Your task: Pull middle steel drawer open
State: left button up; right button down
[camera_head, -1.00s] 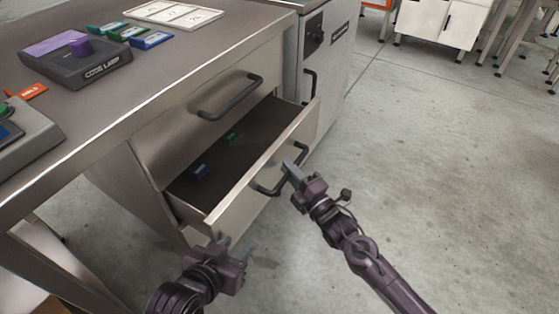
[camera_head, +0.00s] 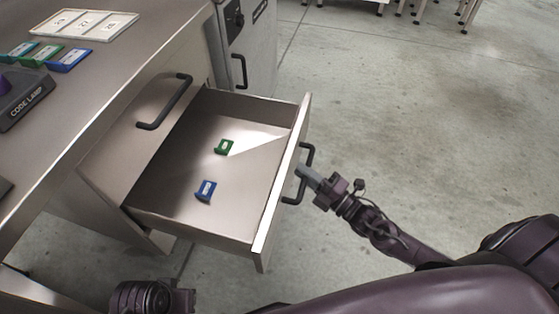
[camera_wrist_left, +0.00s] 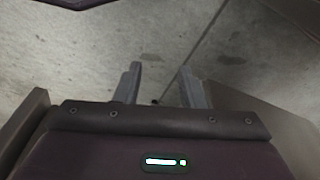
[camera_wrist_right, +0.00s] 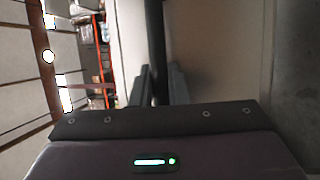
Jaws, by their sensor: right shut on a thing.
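The middle steel drawer (camera_head: 262,238) stands well out from the desk, with its inside in view. Its dark bar handle (camera_head: 309,158) is on the front panel. My right gripper (camera_head: 303,172) is shut on this handle, and the right wrist view shows the bar (camera_wrist_right: 156,50) between the fingers. A green tag (camera_head: 223,147) and a blue tag (camera_head: 206,190) lie in the drawer. My left gripper is at the bottom left of the head view, mostly cut off; in the left wrist view its fingers (camera_wrist_left: 160,88) are apart with nothing between them.
An upper drawer with a handle (camera_head: 166,102) is closed above. On the desk top (camera_head: 110,68) are a code lamp (camera_head: 22,100), several colored tags and a white tray (camera_head: 112,27). A grey cabinet (camera_head: 250,45) stands behind.

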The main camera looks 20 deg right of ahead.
pick_arm(q)
jog(key=shift+s+a+f+g+p, duration=0.15)
jog(key=shift+a+f+g+p, duration=0.25)
jog(key=shift+a+f+p, duration=0.25)
pick_arm(e)
jog(key=s+d, duration=0.3)
jog(key=d, duration=0.2)
jog(key=shift+s, duration=0.25)
jog(key=c, duration=1.4)
grip_release()
jog(key=shift+a, duration=0.1)
pick_arm(q)
jog(key=shift+w+f+y, duration=0.25)
jog(key=shift+f+y, duration=0.05)
jog(key=shift+f, duration=0.4)
pick_arm(e)
jog(key=v, duration=0.7)
jog(key=shift+s+d, duration=0.2)
jog(key=shift+s, duration=0.15)
pick_arm(q)
jog(key=shift+s, duration=0.1)
